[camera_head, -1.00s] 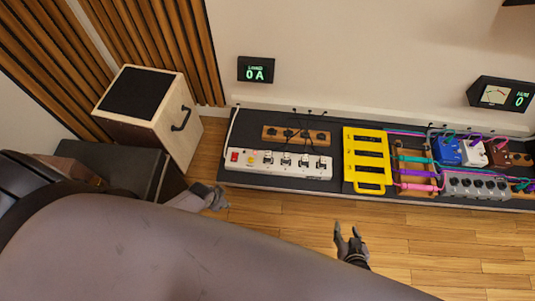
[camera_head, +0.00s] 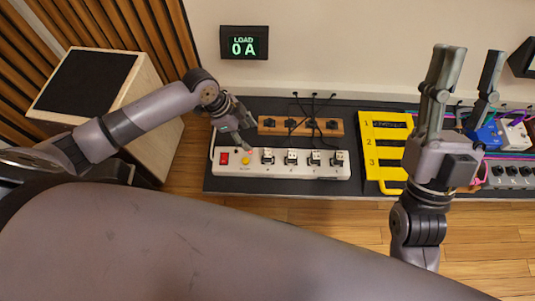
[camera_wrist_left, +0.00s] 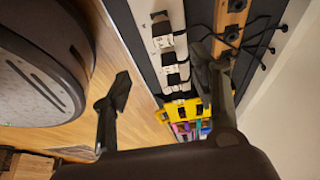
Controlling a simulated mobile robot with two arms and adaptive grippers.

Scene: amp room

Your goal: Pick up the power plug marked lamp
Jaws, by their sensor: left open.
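A white power strip (camera_head: 312,172) lies on the dark board, with several dark plugs in its row of sockets, such as one plug (camera_head: 291,157). A wooden block (camera_head: 270,124) behind it holds several black round pieces with thin black cables. The lamp marking is not legible, so I cannot tell which plug is lamp. My left gripper (camera_head: 248,133) is open and empty above the left end of the strip, near its red switch. In the left wrist view, the strip (camera_wrist_left: 153,8) shows beyond the open fingers (camera_wrist_left: 166,92). My right gripper (camera_head: 470,55) is open, raised over the yellow rack's right side.
A yellow numbered rack (camera_head: 368,150) stands right of the strip. Pedals and coloured cables (camera_head: 500,155) lie further right, partly behind my right gripper. A wooden box with a black top (camera_head: 85,85) stands at left. A load display (camera_head: 243,42) reads 0 A. Wooden floor (camera_head: 300,212) in front is clear.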

